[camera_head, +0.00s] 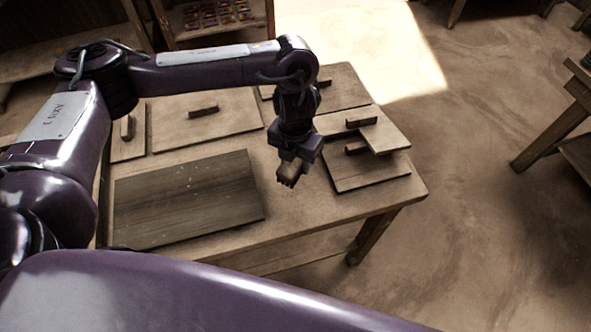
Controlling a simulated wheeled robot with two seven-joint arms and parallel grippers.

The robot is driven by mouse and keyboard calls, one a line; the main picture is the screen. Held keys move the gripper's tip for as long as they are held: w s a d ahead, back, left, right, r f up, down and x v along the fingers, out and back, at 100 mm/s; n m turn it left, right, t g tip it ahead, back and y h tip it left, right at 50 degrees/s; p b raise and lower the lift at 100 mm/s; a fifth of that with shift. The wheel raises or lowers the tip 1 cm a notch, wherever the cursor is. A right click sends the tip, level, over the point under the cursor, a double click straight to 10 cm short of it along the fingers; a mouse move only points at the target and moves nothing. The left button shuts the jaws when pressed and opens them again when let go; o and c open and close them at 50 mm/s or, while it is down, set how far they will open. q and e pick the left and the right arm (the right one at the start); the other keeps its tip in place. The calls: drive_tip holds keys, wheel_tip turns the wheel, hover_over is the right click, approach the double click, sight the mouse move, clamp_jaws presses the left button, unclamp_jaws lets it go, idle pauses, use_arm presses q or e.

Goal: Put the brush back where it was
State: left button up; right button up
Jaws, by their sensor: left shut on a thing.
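My left gripper (293,163) is shut on the brush (289,173), a small light-brown wooden block with dark tips on its underside. The gripper points down and appears to hold the brush above the table (296,215), in the gap between a dark flat board (190,198) on the left and stacked boards on the right. The jaws hide part of the brush. My right gripper is not in view.
Pale boards with bar handles lie at the back of the table: a narrow one (126,148), a wide one (225,125) and one further right (345,92). Two overlapping handled boards (372,178) lie at the right. The front strip of table is bare.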

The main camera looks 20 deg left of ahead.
sight(296, 169)
use_arm(q)
wheel_tip(296, 169, down, 4)
drive_tip(key=shift+b, duration=0.5)
drive_tip(key=shift+f, duration=0.3)
drive_tip(key=o, duration=0.9)
drive_tip(key=shift+r, duration=0.1)
drive_tip(key=shift+o, duration=0.2)
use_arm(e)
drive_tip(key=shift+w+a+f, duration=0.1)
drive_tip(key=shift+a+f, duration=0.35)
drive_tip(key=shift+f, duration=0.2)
use_arm(q)
drive_tip(key=shift+r, duration=0.5)
wheel_tip(296, 169, up, 11)
drive_tip(key=shift+r+p, duration=0.15)
drive_tip(key=shift+p, duration=0.75)
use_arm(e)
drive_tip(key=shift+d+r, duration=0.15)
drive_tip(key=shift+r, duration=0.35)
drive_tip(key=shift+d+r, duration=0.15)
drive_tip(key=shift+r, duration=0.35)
